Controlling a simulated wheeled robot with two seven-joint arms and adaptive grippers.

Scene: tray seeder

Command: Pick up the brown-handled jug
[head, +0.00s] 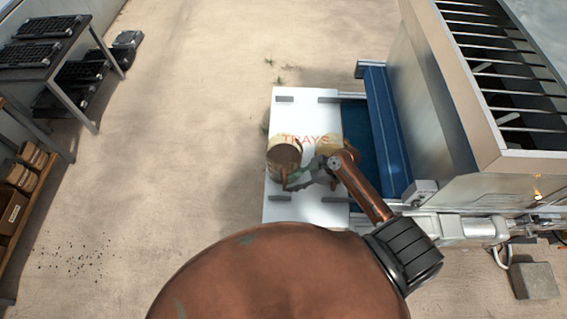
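A brown jug (284,151) stands on the white board marked "TRAYS" (283,112), near the middle of the view. What looks like its handle points toward the near side, next to my fingers. My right gripper (291,181) comes in from the right, with its grey-green fingers at the near right side of the jug, at the handle. The fingers are small and overlap the handle, so I cannot tell whether they are closed on it. A tan, round-looking thing (326,143) is partly hidden behind my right wrist. My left gripper is not in view.
A blue rail (384,125) and a large metal machine (440,110) stand just right of the board. A table with black trays (32,54) is at the upper left, and a wooden shelf (35,205) is at the left edge.

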